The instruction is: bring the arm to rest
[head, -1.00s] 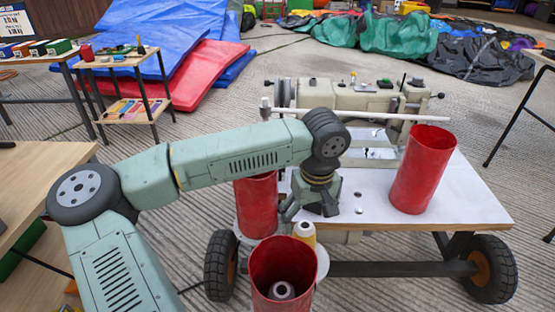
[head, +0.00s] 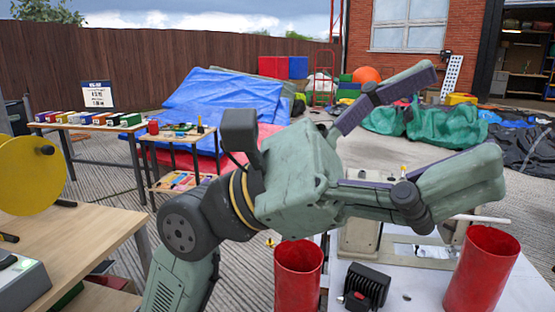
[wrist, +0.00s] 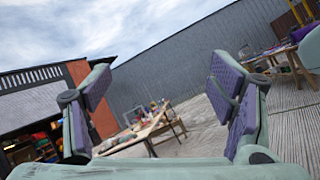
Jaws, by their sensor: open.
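Red cylinders stand at the cart, one at the middle (head: 298,275) and one at the right (head: 485,270). A black finned block (head: 367,287) sits on the white top. A wooden table (head: 70,250) with a yellow disc (head: 28,175) is at left.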

